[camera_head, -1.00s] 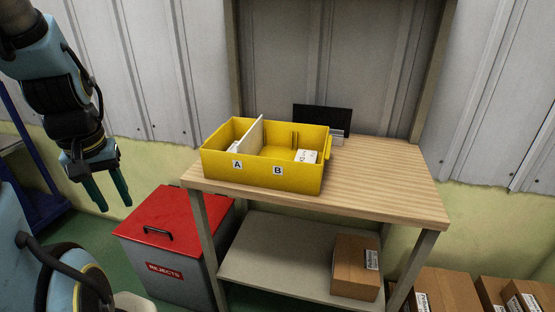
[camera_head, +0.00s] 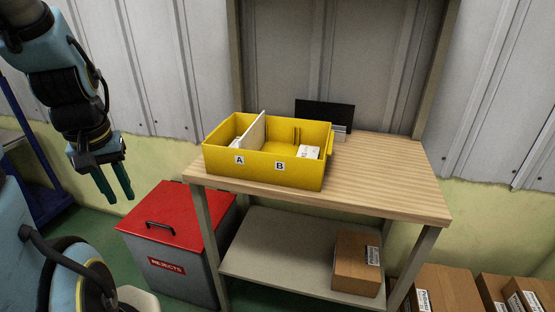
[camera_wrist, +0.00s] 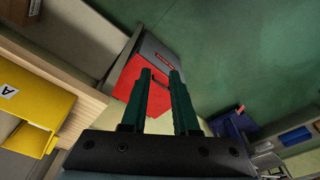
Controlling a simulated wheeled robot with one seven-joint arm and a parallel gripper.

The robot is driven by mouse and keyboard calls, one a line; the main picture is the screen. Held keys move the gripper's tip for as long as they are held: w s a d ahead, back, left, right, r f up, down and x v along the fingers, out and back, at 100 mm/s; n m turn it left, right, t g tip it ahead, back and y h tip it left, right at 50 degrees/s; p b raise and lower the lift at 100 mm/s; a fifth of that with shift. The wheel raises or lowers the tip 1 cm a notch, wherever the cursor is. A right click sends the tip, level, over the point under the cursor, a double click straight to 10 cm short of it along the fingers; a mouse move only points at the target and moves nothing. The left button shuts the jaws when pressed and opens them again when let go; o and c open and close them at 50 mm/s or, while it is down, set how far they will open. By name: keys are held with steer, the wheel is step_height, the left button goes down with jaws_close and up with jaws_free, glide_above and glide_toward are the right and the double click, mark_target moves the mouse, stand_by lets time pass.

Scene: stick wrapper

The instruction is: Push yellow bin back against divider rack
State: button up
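The yellow bin (camera_head: 225,168) sits upright on the left part of the wooden table, with labels A and B on its front. A white divider splits it inside, and white items lie in both compartments. A black panel on a small grey stand (camera_head: 338,131) is behind the bin's right end; I cannot tell whether this is the divider rack. My gripper (camera_head: 116,197) hangs left of the table with its fingers apart and empty, well clear of the bin. In the wrist view the fingers (camera_wrist: 161,92) are apart, and part of the yellow bin (camera_wrist: 40,108) shows at left.
The wooden table (camera_head: 390,180) is bare on its right side. A red-lidded rejects box (camera_head: 175,222) stands left of the table, below my gripper. A cardboard box (camera_head: 352,265) is on the lower shelf, and more cardboard boxes (camera_head: 445,290) are on the floor at right.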

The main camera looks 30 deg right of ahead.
steer(key=d+r+m, duration=0.1)
steer(key=d, duration=0.4)
steer(key=d+m, duration=0.1)
steer(key=d, duration=0.4)
steer(key=d+r+m+g, duration=0.1)
steer(key=d, duration=0.4)
steer(key=shift+w+r+m, duration=0.2)
steer(key=shift+r+m, duration=0.1)
steer(key=shift+r, duration=0.05)
jaws_close()
step_height(320, 180, up, 3)
steer(key=m, duration=0.3)
glide_above(270, 160)
steer(key=s+a, duration=0.4)
steer(key=shift+g, duration=0.3)
steer(key=w+f, duration=0.1)
steer(key=f, duration=0.2)
steer(key=d+f+p, duration=0.1)
steer(key=f, duration=0.2)
steer(key=w+f, duration=0.1)
steer(key=f, duration=0.3)
steer(key=shift+w+d, duration=0.3)
steer(key=shift+d, duration=0.05)
steer(key=shift+w+d+p, duration=0.35)
steer(key=shift+w, duration=0.1)
